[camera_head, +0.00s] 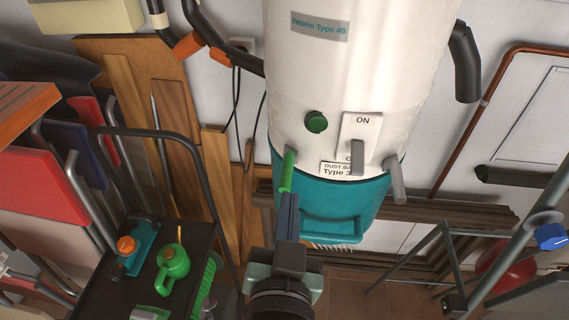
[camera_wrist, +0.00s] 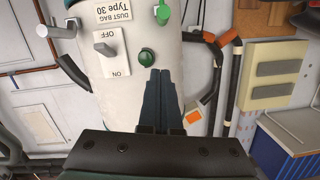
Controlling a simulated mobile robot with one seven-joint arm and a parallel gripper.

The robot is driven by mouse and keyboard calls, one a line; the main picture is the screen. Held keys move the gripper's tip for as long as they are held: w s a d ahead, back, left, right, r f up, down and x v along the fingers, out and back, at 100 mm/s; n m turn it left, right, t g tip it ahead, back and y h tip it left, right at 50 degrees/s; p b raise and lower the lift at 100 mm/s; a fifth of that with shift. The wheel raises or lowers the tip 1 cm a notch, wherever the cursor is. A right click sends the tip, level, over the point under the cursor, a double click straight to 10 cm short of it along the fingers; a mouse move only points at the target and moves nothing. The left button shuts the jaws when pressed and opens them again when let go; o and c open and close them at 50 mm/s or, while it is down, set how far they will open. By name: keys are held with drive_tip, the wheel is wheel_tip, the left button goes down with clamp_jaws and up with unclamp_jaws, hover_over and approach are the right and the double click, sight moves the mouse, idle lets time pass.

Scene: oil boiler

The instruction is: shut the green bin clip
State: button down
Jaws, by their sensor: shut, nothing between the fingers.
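The green bin clip (camera_head: 288,168) is a narrow lever on the left side of the white canister, at the seam with the teal bin (camera_head: 335,228). In the head view its lower end meets the tips of my gripper (camera_head: 289,198); I cannot tell whether they touch. In the wrist view the green clip (camera_wrist: 163,13) is at the top edge, partly cut off, apart from the dark fingertips (camera_wrist: 160,72). The fingers are shut together and empty. They overlap the white canister near a round green button (camera_wrist: 147,57).
A grey clip (camera_head: 395,180) is on the canister's right side. The ON/OFF switch (camera_head: 357,155) is between the clips. A black cart (camera_head: 190,238) with a green can (camera_head: 172,262) stands at lower left. A metal frame (camera_head: 440,262) stands at right.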

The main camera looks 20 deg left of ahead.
drive_tip(key=shift+w, duration=0.1)
drive_tip(key=b, duration=0.7)
hover_over(288, 187)
drive_tip(key=f, duration=0.1)
wheel_tip(288, 187, down, 3)
drive_tip(key=shift+w+d+r+p, duration=0.15)
drive_tip(key=shift+p, duration=0.2)
drive_tip(key=shift+a+f, duration=0.2)
drive_tip(key=shift+f, duration=0.6)
drive_tip(key=shift+f, duration=0.15)
drive_tip(key=shift+f+b, duration=0.15)
drive_tip(key=shift+b, duration=0.8)
